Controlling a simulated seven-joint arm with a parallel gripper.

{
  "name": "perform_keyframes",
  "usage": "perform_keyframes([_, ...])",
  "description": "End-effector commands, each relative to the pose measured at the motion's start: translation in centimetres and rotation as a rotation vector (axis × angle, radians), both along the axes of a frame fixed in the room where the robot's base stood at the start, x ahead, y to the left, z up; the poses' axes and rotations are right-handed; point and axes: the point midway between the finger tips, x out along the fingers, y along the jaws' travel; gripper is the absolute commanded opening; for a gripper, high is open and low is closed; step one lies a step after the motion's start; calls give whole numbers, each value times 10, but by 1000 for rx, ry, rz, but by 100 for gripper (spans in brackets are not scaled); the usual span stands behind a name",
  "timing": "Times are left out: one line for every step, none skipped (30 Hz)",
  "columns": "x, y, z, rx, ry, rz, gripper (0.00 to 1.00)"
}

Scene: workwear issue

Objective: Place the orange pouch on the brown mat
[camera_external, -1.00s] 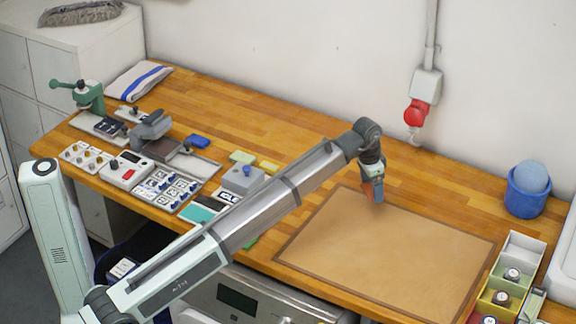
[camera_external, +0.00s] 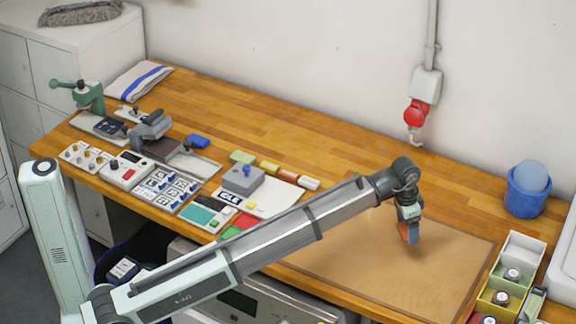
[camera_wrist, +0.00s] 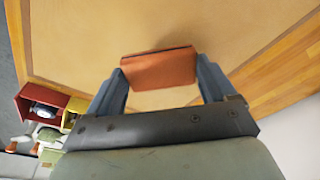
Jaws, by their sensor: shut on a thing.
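The orange pouch (camera_wrist: 158,69) is between the two fingers of my gripper (camera_wrist: 162,78) in the wrist view, which are shut on its sides. In the external view my gripper (camera_external: 408,236) points down over the brown mat (camera_external: 455,262), and part of the orange pouch (camera_external: 403,231) shows beside the fingers. The brown mat (camera_wrist: 80,40) lies beneath the pouch in the wrist view. I cannot tell whether the pouch touches the mat.
A row of small open bins (camera_external: 520,250) stands at the mat's right edge. Several devices and cards crowd the left. The mat's visible surface is clear.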

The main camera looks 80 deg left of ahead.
Motion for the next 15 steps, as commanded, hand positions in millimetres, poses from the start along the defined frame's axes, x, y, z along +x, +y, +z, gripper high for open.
perform_keyframes([-1, 0, -8, 0, 1, 1, 54])
perform_keyframes([-1, 0, -12, 0, 2, 1, 54])
perform_keyframes([-2, 0, -18, -1, 2, 1, 54])
perform_keyframes([-2, 0, -23, -1, 2, 0, 54])
perform_keyframes([-1, 0, -29, -1, 2, 0, 54])
perform_keyframes([-1, 0, -36, -1, 2, 0, 54])
perform_keyframes([-2, 0, -40, -1, 2, 0, 54])
perform_keyframes([-2, 0, -44, -1, 2, 0, 54])
perform_keyframes([-1, 0, -48, -1, 1, 0, 54])
perform_keyframes([-1, 0, -50, -1, 1, 0, 54])
perform_keyframes([-1, 0, -53, 0, 1, 0, 54])
perform_keyframes([-1, 0, -55, 0, 1, 0, 54])
perform_keyframes([-1, 0, -57, 0, 0, 0, 54])
perform_keyframes([-1, 0, -59, 0, 0, 0, 54])
perform_keyframes([-1, 0, -62, 0, 1, 0, 54])
